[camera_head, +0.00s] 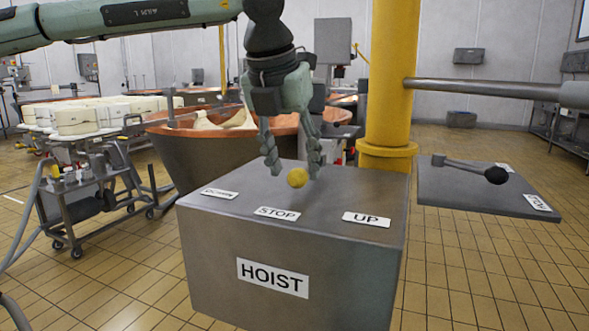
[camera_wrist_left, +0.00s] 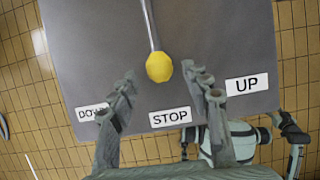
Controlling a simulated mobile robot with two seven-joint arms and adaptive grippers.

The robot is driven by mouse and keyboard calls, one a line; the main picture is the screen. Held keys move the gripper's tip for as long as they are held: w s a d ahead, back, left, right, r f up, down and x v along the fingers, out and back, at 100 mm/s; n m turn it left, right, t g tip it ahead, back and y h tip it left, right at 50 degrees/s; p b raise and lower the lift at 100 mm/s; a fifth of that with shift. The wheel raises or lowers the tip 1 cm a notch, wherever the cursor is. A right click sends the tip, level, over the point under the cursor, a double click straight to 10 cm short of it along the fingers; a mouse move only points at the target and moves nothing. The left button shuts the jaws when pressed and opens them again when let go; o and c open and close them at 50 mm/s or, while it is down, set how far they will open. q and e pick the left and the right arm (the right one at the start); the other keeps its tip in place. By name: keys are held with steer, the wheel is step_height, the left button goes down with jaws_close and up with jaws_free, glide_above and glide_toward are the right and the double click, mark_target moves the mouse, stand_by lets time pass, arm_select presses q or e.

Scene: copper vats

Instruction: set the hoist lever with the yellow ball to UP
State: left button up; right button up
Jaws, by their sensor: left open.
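The hoist box (camera_head: 290,285) is a grey block with a HOIST label and the plates DOWN (camera_head: 219,193), STOP (camera_head: 277,213) and UP (camera_head: 366,219) on its top. The lever's yellow ball (camera_head: 297,178) points toward STOP; in the left wrist view the ball (camera_wrist_left: 159,67) and its thin rod lie above the STOP plate (camera_wrist_left: 170,117), with UP (camera_wrist_left: 243,85) to the right.
A copper vat (camera_head: 200,155) is behind the box. A trolley (camera_head: 95,200) stands at left. Tiled floor is open in front.

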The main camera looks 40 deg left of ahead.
arm_select(q)
steer(key=shift+x, duration=0.9)
steer(key=shift+c, duration=0.6)
jaws_close()
